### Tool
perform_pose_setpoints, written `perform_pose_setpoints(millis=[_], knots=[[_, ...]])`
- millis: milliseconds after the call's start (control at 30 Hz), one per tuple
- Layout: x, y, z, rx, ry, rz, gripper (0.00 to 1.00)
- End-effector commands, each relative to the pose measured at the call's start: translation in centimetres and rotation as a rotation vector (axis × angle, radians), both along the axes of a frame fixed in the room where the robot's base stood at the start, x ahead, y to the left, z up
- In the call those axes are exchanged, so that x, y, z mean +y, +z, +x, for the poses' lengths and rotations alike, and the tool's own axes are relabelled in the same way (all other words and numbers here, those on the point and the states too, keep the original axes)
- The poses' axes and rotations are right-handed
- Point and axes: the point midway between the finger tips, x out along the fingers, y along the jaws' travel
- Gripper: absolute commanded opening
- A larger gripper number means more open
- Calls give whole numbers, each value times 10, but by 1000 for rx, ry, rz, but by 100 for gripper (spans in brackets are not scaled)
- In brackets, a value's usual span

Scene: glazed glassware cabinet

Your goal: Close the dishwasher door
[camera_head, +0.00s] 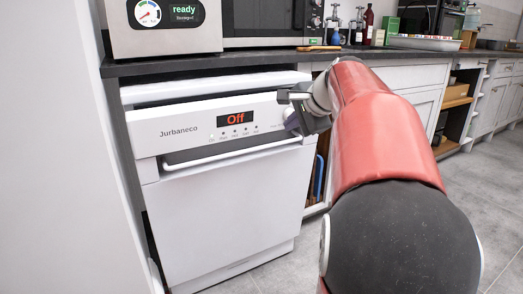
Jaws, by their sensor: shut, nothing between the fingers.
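The white dishwasher (215,84) stands under the dark counter. Its door (225,205) is upright or almost so, with a control panel that reads "Off" and a white bar handle along the front. A dark gap shows between the panel's top edge and the white strip above it; I cannot tell for sure whether the door is fully closed. My gripper (285,103) is shut and empty at the panel's upper right corner. It is beside or in front of the panel; contact cannot be made out. My red arm hides what lies behind it on the right.
The counter (200,63) carries a white appliance (165,27) with a gauge, a dark-fronted microwave (265,23) and several bottles. Cabinets and open shelves (455,100) run along the right. A white wall or panel (60,150) stands close at the left. Grey floor (490,195) is clear at the right.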

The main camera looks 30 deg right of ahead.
Motion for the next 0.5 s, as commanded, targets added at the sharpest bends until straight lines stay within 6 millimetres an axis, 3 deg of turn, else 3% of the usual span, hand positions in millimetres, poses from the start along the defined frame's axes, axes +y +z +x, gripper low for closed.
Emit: perform_pose_setpoints(millis=[167,500], knots=[[-2,-9,2,-5,-9,-9,0],[0,-53,54,-3,-6,-7,0]])
